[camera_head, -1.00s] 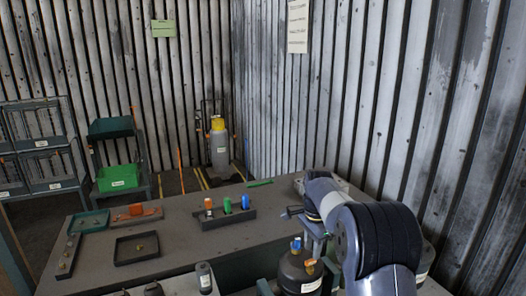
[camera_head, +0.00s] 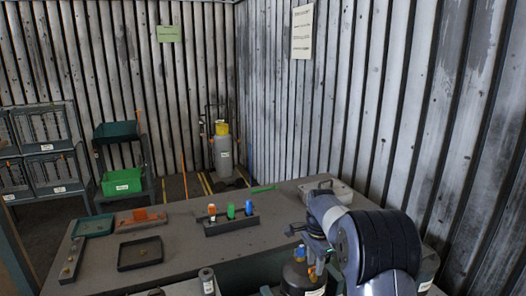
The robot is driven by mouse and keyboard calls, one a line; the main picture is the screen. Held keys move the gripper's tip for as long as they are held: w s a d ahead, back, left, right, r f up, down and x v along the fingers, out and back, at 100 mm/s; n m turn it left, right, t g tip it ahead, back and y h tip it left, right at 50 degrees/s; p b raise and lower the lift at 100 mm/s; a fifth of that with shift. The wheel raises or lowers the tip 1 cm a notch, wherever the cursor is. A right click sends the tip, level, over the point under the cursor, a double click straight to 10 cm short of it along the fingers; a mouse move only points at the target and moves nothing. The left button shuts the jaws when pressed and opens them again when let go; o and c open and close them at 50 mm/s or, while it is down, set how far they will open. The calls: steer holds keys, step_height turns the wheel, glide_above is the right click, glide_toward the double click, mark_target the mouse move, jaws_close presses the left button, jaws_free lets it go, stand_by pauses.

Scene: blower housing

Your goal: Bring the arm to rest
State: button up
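My arm (camera_head: 380,245) rises at the lower right of the head view, bends at a dark ribbed joint, and its paler forearm (camera_head: 328,212) points up and to the left over the bench. My gripper (camera_head: 293,230) is at the far end, small and dark, above the bench's right part. Its fingers are too small and partly hidden by my wrist, so I cannot tell whether it is open or shut. No object is clearly seen in it. A dark bottle (camera_head: 298,278) with a blue and an orange fitting stands just below my wrist, partly covered by it.
The grey bench (camera_head: 185,235) holds a dark rack (camera_head: 233,224) with orange, blue and green-topped items, several shallow trays and a pale box (camera_head: 325,188) behind my forearm. A grey canister (camera_head: 222,152) stands at the back. The corrugated wall (camera_head: 440,110) is on the right.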

step_height(320, 180, up, 10)
steer(key=b, duration=0.1)
step_height(320, 180, down, 10)
steer(key=shift+s+f+p, duration=0.1)
steer(key=shift+p, duration=0.65)
steer(key=shift+f, duration=0.35)
steer(key=n, duration=1.1)
steer(key=shift+n, duration=0.3)
steer(key=n+b, duration=0.1)
steer(key=n, duration=1.1)
steer(key=shift+b, duration=0.3)
steer(key=shift+r, duration=0.1)
